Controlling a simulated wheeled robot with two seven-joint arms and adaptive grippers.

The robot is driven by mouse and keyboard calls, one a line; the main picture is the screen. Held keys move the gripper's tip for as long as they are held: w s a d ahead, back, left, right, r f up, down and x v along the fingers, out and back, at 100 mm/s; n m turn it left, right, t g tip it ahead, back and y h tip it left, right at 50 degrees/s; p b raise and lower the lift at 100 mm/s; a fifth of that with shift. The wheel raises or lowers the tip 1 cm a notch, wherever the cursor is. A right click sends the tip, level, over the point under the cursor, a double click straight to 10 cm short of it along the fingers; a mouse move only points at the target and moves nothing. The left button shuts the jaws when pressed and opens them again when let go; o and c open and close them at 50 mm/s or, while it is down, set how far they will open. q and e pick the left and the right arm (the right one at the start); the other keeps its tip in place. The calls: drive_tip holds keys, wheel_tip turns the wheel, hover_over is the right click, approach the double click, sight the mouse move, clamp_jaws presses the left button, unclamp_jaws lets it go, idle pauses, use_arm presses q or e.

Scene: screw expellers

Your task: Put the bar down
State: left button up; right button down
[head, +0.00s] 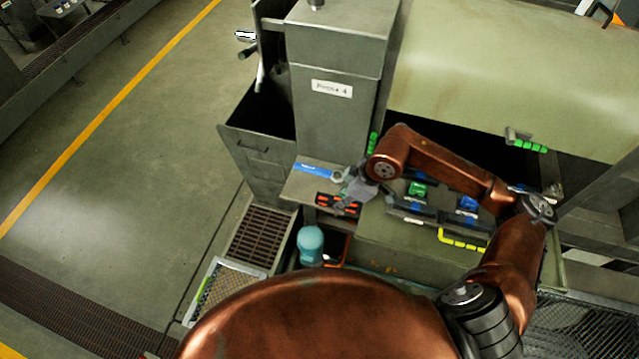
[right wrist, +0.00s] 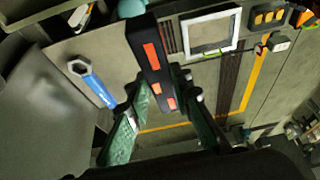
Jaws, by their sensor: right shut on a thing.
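The bar is black with orange-red marks. It shows in the head view (head: 325,199) at the front edge of a small grey shelf (head: 294,190), and in the right wrist view (right wrist: 150,50). My right gripper (head: 350,193) is shut on the bar, which runs away from between the fingers (right wrist: 160,92) in the wrist view. I cannot tell whether the bar touches the shelf. My left gripper is not in view.
A blue-handled spanner (head: 313,170) lies on the shelf, also in the wrist view (right wrist: 92,85). A teal rounded object (head: 311,240) stands below the shelf. Bins with green and blue items (head: 418,190) lie to the right. Grey press column (head: 335,110) rises behind. Floor at left is clear.

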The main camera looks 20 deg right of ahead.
drive_tip(key=w+a+f+p, duration=0.1)
drive_tip(key=w+f, duration=0.2)
drive_tip(key=w, duration=0.1)
drive_tip(key=w+a+f+p, duration=0.1)
drive_tip(key=w+f, duration=0.1)
drive_tip(key=w, duration=0.2)
drive_tip(key=w+a+f+p, duration=0.1)
drive_tip(key=w+f, duration=0.2)
drive_tip(key=w, duration=0.1)
drive_tip(key=shift+w+a+f, duration=0.1)
drive_tip(key=shift+w+f, duration=0.2)
drive_tip(key=shift+w+a+f, duration=0.1)
drive_tip(key=shift+w+f, duration=0.25)
drive_tip(key=shift+f, duration=0.15)
wheel_tip(320, 180, down, 2)
drive_tip(key=shift+f+p, duration=0.1)
drive_tip(key=shift+p, duration=0.7)
drive_tip(key=shift+w+f, duration=0.1)
drive_tip(key=shift+f, duration=0.4)
drive_tip(key=c, duration=1.7)
unclamp_jaws()
drive_tip(key=shift+c, duration=0.2)
